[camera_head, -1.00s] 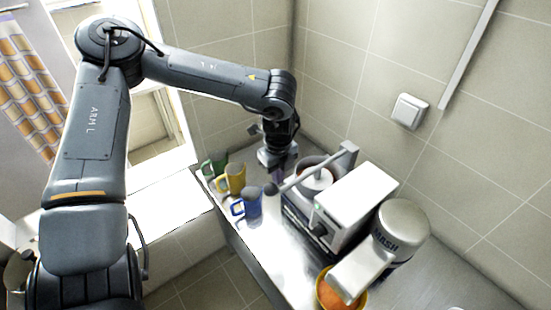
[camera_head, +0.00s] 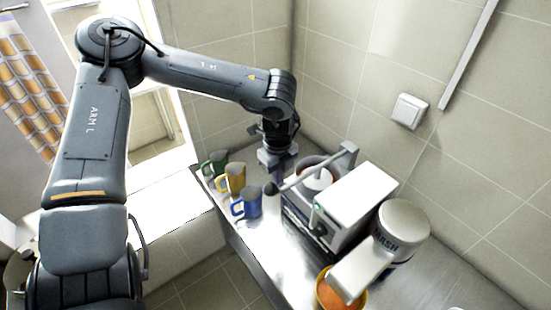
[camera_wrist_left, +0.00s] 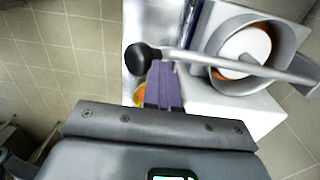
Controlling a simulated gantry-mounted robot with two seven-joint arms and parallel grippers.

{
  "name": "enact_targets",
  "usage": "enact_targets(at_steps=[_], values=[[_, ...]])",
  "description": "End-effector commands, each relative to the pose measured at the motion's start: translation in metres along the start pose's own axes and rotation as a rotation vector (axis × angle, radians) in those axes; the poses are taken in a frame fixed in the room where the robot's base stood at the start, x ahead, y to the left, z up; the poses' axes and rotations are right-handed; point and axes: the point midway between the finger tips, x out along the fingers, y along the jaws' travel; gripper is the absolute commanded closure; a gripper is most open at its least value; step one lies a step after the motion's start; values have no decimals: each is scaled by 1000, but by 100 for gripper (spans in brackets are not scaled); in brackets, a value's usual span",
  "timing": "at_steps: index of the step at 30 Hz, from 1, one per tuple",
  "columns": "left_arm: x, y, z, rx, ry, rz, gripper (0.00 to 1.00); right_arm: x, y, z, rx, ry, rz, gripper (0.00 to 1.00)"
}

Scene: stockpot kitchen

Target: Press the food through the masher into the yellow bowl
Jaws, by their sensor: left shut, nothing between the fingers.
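The masher (camera_head: 362,203) is a white box machine with a hopper (camera_head: 316,168) at its far end. A grey lever with a black knob (camera_head: 270,188) crosses the hopper over a white round plunger. Orange food shows around the plunger in the left wrist view (camera_wrist_left: 243,50). The yellow bowl (camera_head: 362,303) holds something orange under the white spout. My left gripper (camera_head: 278,180) is shut and empty, pointing down beside the hopper. In the left wrist view its purple fingers (camera_wrist_left: 165,85) are close to the black knob (camera_wrist_left: 143,58); contact cannot be told. My right gripper is out of view.
Green (camera_head: 215,164), yellow (camera_head: 232,179) and blue (camera_head: 247,204) mugs stand along the counter's left edge. A drum marked MASH (camera_head: 401,228) stands above the bowl. Tiled walls close the back and right. Bare counter lies in front of the blue mug.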

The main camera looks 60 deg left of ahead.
Motion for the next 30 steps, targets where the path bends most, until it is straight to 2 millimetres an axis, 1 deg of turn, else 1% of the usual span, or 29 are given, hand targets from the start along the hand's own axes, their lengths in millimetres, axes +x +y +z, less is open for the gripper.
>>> enact_targets(at_steps=[5,30], values=[[-5,1,0,0,0,3,100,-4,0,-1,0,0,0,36],[-73,0,0,0,-1,0,100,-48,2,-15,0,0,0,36]])
